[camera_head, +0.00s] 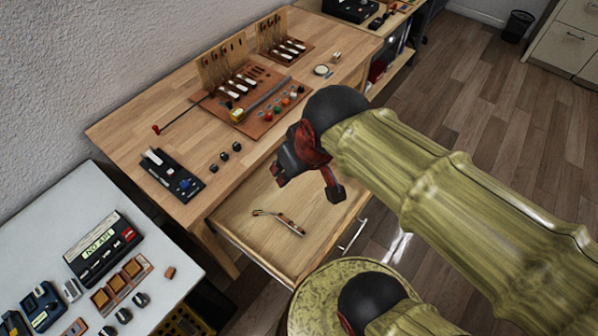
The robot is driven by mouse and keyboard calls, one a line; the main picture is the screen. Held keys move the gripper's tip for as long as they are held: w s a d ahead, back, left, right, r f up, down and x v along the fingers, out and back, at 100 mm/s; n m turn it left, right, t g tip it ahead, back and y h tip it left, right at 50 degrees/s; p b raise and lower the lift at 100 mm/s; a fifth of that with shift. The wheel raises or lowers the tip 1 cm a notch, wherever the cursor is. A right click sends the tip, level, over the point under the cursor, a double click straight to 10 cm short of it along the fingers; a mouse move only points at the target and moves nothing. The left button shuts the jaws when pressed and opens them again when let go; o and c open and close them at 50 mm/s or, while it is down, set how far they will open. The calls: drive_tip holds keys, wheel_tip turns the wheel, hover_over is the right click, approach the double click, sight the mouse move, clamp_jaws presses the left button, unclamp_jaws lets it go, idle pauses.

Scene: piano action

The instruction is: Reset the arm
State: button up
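My arm (450,190) comes in from the right, with ribbed olive-yellow links and a black rounded joint. My gripper (306,178), dark grey and red, is at its far end, above the back right part of an open wooden drawer (257,235). I see nothing held in the gripper. A slim tool with a dark and wooden handle (289,223) lies in the drawer, apart from the gripper in the picture.
The wooden workbench (140,125) carries piano-action boards (240,90), small coloured knobs (280,112) and a black device (172,175). A white table (75,210) at left holds a black display box (102,248). A round olive surface (310,300) is below. Open floor (500,100) lies at right.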

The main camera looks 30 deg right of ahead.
drive_tip(key=s+r, duration=0.1)
drive_tip(key=s, duration=0.2)
drive_tip(key=shift+a+r+t, duration=0.1)
drive_tip(key=shift+r+t, duration=0.2)
drive_tip(key=shift+r, duration=0.05)
